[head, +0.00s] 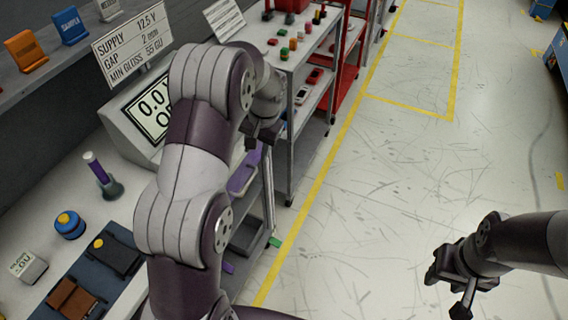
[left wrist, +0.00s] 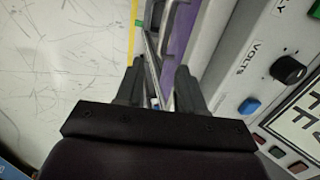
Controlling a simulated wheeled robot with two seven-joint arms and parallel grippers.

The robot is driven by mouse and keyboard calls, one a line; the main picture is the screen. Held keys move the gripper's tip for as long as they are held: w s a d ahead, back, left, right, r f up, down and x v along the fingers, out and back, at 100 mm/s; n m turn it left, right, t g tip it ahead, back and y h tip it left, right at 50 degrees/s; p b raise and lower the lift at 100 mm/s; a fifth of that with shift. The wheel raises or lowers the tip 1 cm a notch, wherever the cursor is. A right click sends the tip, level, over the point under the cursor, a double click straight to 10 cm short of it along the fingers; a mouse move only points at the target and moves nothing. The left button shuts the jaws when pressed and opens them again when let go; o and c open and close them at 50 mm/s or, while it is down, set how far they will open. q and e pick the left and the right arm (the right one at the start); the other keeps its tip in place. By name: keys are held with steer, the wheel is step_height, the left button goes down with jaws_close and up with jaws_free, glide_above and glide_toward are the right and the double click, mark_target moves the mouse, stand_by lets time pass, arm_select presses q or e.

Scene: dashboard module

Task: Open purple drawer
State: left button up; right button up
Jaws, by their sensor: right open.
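The purple drawer (head: 244,172) shows in the head view below and beyond my left forearm, on the side of the bench. In the left wrist view its purple face (left wrist: 183,35) lies just past the fingers. My left gripper (head: 262,136) is beside the drawer, partly hidden by my own arm. In the left wrist view its two fingers (left wrist: 158,85) stand apart, with a thin grey bar (left wrist: 152,62) between them. I cannot tell whether the bar touches a finger. My right gripper (head: 450,278) is open and empty over the floor at the lower right.
A display unit (head: 150,115) with a screen stands on the bench. A grey shelf cart (head: 300,100) is beyond the drawer. The floor (head: 400,170) to the right is clear.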

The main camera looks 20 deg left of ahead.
mark_target(249, 180)
arm_select(q)
steer(key=a+f, duration=0.1)
steer(key=f, duration=0.2)
steer(key=a+f, duration=0.1)
steer(key=f, duration=0.7)
steer(key=shift+s+a+p, duration=0.35)
steer(key=shift+a, duration=0.05)
steer(key=shift+s+a+f, duration=0.1)
steer(key=shift+a+f, duration=0.05)
steer(key=shift+f, duration=0.4)
jaws_close()
